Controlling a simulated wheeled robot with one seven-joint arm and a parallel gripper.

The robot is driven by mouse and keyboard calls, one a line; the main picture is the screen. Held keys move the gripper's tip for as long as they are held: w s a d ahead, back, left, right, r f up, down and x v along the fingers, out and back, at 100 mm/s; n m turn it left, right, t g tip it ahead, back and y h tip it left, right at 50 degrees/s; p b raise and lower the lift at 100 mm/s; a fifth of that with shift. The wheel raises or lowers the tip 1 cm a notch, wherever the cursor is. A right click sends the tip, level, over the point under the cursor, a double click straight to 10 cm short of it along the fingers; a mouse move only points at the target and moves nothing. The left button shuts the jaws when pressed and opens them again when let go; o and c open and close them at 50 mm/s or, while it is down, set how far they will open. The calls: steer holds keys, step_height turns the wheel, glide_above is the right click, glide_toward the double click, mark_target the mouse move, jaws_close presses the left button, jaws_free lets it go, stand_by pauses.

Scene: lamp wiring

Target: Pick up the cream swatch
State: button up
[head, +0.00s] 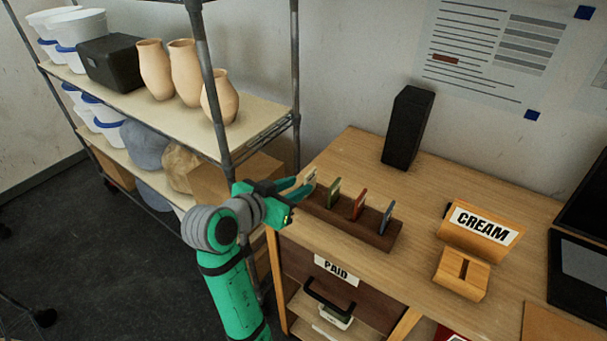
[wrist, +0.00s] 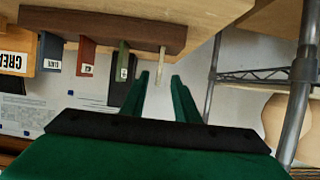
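The cream swatch (head: 311,177) stands at the left end of a dark wooden rack (head: 345,221) on the desk. In the wrist view the cream swatch (wrist: 161,61) shows edge-on as a thin pale slab below the rack (wrist: 105,29). My gripper (head: 301,187) is at that end of the rack, close to the swatch. Its green fingers (wrist: 160,80) are apart, one on either side of the swatch's line in the wrist view. The swatch lies at or just beyond the fingertips; contact cannot be told.
Green (head: 333,191), red (head: 358,204) and blue (head: 387,217) swatches share the rack. A CREAM sign (head: 482,226) stands behind a slotted wooden block (head: 461,273) at right. A black speaker (head: 408,127) stands behind. A metal shelf post (head: 295,90) is close at left.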

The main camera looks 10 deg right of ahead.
mark_target(306, 182)
steer(key=x, duration=0.4)
steer(key=shift+w, duration=0.25)
steer(key=shift+d+f, duration=0.1)
steer(key=shift+d, duration=0.2)
steer(key=shift+w+f, duration=0.2)
steer(key=x, duration=0.4)
steer(key=shift+w+d+r, duration=0.1)
steer(key=shift+d, duration=0.4)
steer(key=shift+w+d, duration=0.25)
steer(key=shift+w, duration=0.05)
jaws_close()
